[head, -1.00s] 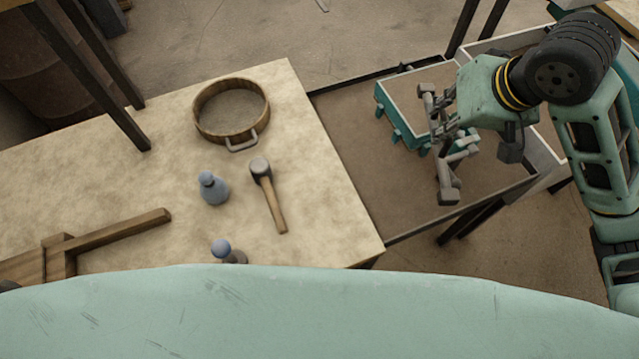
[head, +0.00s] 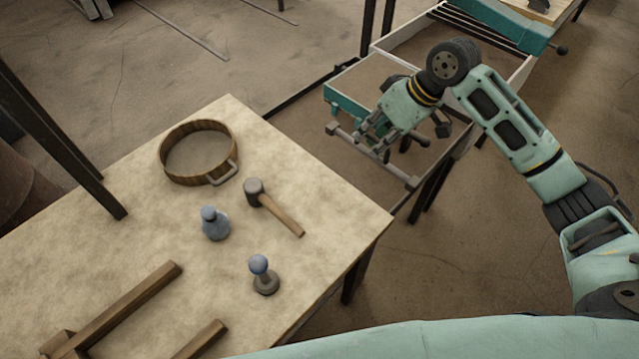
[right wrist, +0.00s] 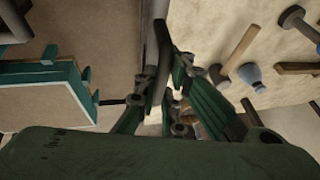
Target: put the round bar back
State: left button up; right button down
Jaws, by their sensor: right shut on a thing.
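A grey bar (head: 351,139) with thicker ends lies across the fingers of my right gripper (head: 376,150). The gripper is shut on it, above the low brown surface to the right of the pale table. In the right wrist view the gripper's fingers (right wrist: 170,85) come together, with a pale grey strip running up between them; I cannot tell whether this strip is the bar. The gripper hides the middle of the bar. My left gripper is not in view.
A teal-edged tray (head: 342,102) is behind the gripper. The pale table (head: 330,205) holds a wooden-rimmed round sieve (head: 165,163), a mallet (head: 278,212), a blue bottle (head: 215,225), a blue-knobbed stamp (head: 263,275) and wooden beams (head: 130,303). The table's right corner is clear.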

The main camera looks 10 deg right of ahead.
jog(key=w+a+f+p, duration=0.1)
jog(key=a+f, duration=0.2)
jog(key=a, duration=0.1)
jog(key=a+f+p, duration=0.1)
jog(key=a+f, duration=0.2)
jog(key=f, duration=0.1)
jog(key=w+a+f+p, duration=0.1)
jog(key=a+f, duration=0.2)
jog(key=a, duration=0.1)
jog(key=shift+w+a+f+p, duration=0.15)
jog(key=shift+w+a+p, duration=0.15)
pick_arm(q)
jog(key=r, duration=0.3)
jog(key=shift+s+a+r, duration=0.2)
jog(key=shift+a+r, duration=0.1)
pick_arm(e)
jog(key=shift+f, duration=0.2)
jog(key=shift+f, duration=0.15)
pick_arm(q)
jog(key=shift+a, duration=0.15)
pick_arm(e)
jog(key=c, duration=1.8)
grip_release()
jog(key=shift+c, duration=0.2)
